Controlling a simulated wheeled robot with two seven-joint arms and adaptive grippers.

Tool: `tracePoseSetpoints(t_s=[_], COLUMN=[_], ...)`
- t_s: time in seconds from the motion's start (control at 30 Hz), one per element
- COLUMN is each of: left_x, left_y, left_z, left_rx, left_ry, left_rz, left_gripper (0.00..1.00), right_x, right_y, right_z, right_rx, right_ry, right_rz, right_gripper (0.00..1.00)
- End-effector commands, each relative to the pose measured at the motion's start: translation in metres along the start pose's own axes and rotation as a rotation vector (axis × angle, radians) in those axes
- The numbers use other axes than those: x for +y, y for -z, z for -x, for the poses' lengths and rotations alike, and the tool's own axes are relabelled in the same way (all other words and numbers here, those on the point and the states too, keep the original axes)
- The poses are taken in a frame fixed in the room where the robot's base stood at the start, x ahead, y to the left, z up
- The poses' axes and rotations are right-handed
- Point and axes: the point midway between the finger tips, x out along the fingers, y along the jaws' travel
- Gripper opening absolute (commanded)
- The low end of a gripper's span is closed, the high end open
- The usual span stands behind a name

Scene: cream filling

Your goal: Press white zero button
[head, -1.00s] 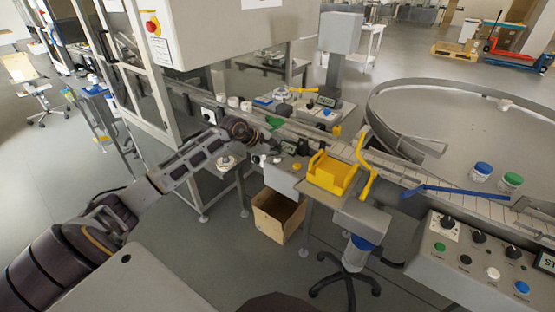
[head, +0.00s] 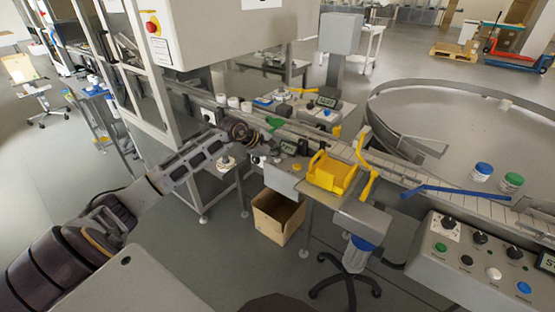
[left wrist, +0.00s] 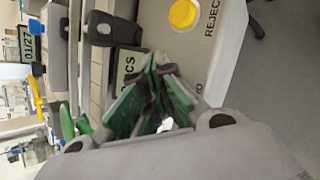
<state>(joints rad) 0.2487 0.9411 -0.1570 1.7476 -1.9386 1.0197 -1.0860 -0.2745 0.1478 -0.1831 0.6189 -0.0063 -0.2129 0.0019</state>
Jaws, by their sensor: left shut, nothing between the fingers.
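A white patch (left wrist: 167,124) shows between the fingers in the left wrist view, beside lettering that is partly covered; it looks like the white button, but most of it is hidden. My left gripper (left wrist: 154,68), with green finger pads, is shut and empty over the control box. In the head view my left gripper (head: 274,147) is at the small control box (head: 282,179) beside the conveyor. I cannot tell whether it touches the button. The yellow reject button (left wrist: 183,14) sits on the same panel, and a display (left wrist: 128,65) is partly behind the fingers. My right gripper is not in view.
A yellow tray (head: 331,174) stands right of the control box, with a cardboard box (head: 276,217) below. The conveyor (head: 375,158) runs behind. Another control panel (head: 480,262) with several buttons and knobs is at the right. A second display (left wrist: 27,45) shows in the wrist view.

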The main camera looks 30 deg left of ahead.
Motion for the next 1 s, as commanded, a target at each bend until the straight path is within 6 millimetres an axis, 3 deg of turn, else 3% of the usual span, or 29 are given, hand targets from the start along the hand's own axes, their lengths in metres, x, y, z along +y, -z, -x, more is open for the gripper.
tracePoseSetpoints(t_s=[1.0], left_x=[0.01], left_y=[-0.01], left_z=[0.014], left_rx=[0.0], left_ry=[0.0], left_rz=[0.0], left_gripper=[0.0], right_x=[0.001], right_y=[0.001], right_z=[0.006], right_rx=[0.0], right_ry=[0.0], right_rz=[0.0], right_gripper=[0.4])
